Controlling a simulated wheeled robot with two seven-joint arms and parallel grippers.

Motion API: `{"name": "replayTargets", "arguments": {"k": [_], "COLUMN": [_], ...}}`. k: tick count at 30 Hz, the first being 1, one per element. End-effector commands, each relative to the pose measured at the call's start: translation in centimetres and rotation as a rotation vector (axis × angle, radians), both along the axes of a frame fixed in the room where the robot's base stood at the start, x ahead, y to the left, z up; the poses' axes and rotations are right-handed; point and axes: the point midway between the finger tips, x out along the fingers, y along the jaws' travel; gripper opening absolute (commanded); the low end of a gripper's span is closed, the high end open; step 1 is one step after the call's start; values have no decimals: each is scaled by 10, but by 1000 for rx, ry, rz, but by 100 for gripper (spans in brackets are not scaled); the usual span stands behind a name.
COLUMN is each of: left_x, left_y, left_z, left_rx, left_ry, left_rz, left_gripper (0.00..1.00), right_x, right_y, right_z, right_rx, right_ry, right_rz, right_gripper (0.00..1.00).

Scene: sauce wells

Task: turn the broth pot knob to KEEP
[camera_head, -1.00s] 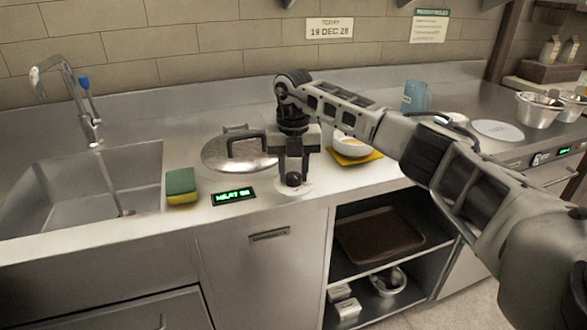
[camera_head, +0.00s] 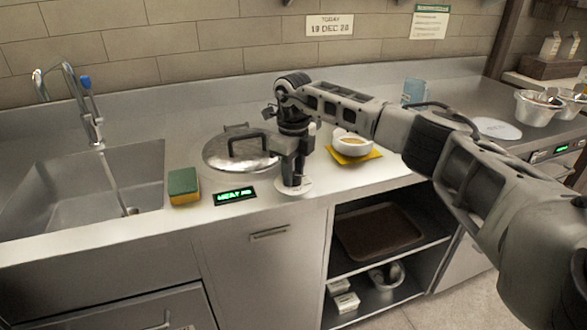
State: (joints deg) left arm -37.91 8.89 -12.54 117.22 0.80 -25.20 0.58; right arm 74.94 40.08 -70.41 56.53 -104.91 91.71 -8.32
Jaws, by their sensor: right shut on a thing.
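The broth pot is sunk in the counter, and its metal lid (camera_head: 222,152) with a dark handle shows behind my right gripper. A small display (camera_head: 235,196) with green text, which seems to begin with HEAT, sits in front of the lid. The knob's pale round dial plate (camera_head: 304,187) lies to the right of the display. My right gripper (camera_head: 293,184) points down over this plate and is shut on the knob, which its fingers mostly hide. I cannot read which mark the knob points to. My left gripper is not in view.
A green and yellow sponge (camera_head: 183,186) lies beside the sink (camera_head: 60,195) at the left. A white bowl (camera_head: 350,144) on a yellow cloth (camera_head: 372,155) stands just right of my gripper. A blue jug (camera_head: 415,92) is farther back.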

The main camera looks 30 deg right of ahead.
Motion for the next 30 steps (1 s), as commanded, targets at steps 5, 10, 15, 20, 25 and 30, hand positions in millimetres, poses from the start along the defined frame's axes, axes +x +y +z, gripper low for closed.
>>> {"name": "replayTargets", "arguments": {"k": [5, 10, 15, 20, 25, 30], "left_x": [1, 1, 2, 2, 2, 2], "left_y": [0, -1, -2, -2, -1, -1], "left_z": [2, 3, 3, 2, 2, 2], "left_rx": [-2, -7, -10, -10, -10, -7], "left_ry": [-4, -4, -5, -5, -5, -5], "left_rz": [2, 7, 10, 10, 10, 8], "left_gripper": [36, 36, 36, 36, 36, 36], "right_x": [1, 1, 1, 1, 1, 1], "right_y": [0, 0, 0, 0, 0, 0], "right_z": [1, 1, 1, 1, 1, 1], "right_rx": [-1, 1, 0, 0, 0, 0], "right_ry": [-4, -3, -3, -3, -5, -5], "right_rz": [168, 329, 491, 642, 787, 908], "right_gripper": [11, 11, 11, 11, 11, 11]}}
